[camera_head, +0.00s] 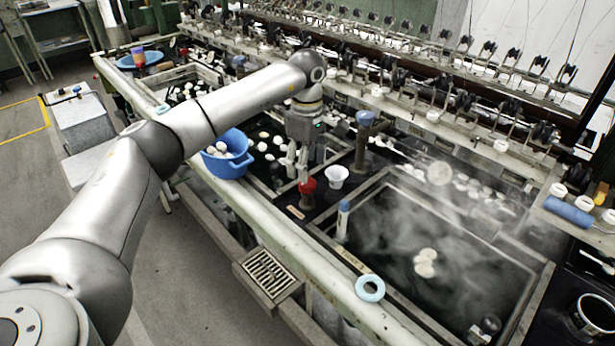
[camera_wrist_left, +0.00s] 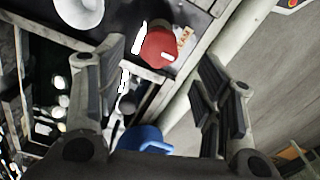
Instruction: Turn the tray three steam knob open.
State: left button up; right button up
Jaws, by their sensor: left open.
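A red knob (camera_head: 307,187) with a white mark on its face stands on the dark strip between two basins. In the left wrist view the red knob (camera_wrist_left: 158,47) shows beyond the fingertips, between the two finger pairs and near the upper middle. My left gripper (camera_head: 298,168) points down just above and behind the knob in the head view. In the left wrist view my left gripper (camera_wrist_left: 160,90) has its fingers spread wide with nothing between them. I cannot tell whether a fingertip touches the knob. My right gripper does not show.
A white cup (camera_head: 336,176) stands close to the knob's right, with a blue-topped post (camera_head: 362,135) behind it. A blue bowl (camera_head: 227,160) with white cocoons is left. A steaming basin (camera_head: 420,250) lies right. A pale blue ring (camera_head: 370,288) sits on the front rail.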

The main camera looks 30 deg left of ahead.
aim_at(307, 185)
pick_arm(q)
jog(key=shift+f+p, duration=0.35)
jog(key=shift+f, duration=2.4)
jog(key=c, duration=1)
